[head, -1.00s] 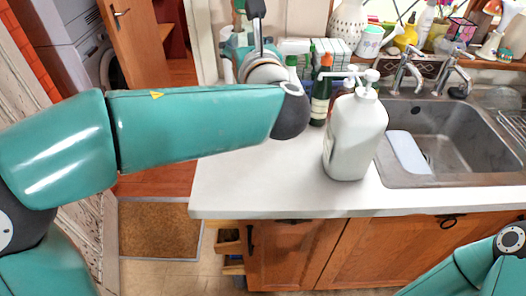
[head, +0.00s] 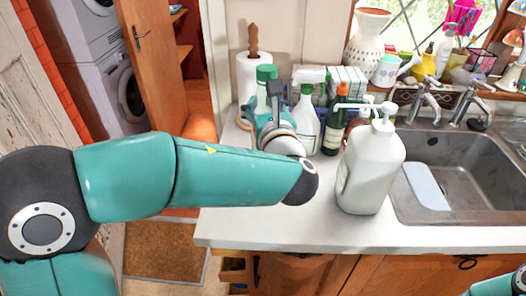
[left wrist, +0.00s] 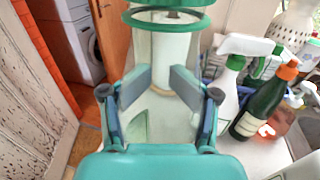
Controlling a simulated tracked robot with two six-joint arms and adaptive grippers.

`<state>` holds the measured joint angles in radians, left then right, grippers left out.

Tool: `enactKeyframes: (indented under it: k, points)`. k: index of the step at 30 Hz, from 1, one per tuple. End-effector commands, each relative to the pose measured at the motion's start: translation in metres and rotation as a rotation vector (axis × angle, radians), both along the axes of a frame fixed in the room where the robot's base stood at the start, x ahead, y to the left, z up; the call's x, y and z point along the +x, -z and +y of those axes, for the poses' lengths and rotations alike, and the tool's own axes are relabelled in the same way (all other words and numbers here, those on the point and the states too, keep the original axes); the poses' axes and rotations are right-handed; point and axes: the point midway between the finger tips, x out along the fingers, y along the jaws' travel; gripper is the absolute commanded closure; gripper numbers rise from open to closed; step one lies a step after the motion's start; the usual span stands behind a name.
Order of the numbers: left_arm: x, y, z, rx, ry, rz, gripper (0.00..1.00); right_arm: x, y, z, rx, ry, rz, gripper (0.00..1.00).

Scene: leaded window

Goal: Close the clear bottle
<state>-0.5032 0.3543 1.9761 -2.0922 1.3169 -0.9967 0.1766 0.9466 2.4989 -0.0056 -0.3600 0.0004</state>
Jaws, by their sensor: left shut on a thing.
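The clear bottle (head: 262,98) has a green cap (head: 266,72) and stands at the back left of the counter. My left gripper (head: 274,104) is at the bottle, shut on it from the front. The top of the bottle is cut off there, so I cannot tell how the cap sits. The right arm shows only at the lower right edge, its gripper out of view.
A paper towel roll (head: 251,75) stands behind the bottle. A spray bottle (head: 306,115) and a dark green bottle (head: 334,125) stand close to its right. A large white pump bottle (head: 370,170) is nearer, beside the sink (head: 460,170). The counter's front left (head: 235,225) is clear.

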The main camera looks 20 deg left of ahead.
Motion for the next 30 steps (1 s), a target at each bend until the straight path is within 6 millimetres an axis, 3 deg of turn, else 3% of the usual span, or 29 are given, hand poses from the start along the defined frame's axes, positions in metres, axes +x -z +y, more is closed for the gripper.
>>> enactKeyframes:
  k: [3,9,23,30]
  points:
    - [0.000,0.034,0.000,0.004,0.001,0.006,1.00,0.000,0.001,0.000,0.000,0.000,0.000,0.00]
    - [0.000,0.068,0.000,0.002,0.000,0.001,1.00,0.000,0.001,0.000,0.000,0.000,0.000,0.00]
    - [0.000,0.078,-0.001,0.001,0.001,-0.001,1.00,0.000,0.001,0.000,0.000,0.000,0.000,0.00]
    - [0.000,0.110,-0.001,0.002,0.001,0.002,1.00,0.000,0.001,0.000,0.000,0.000,0.000,0.00]
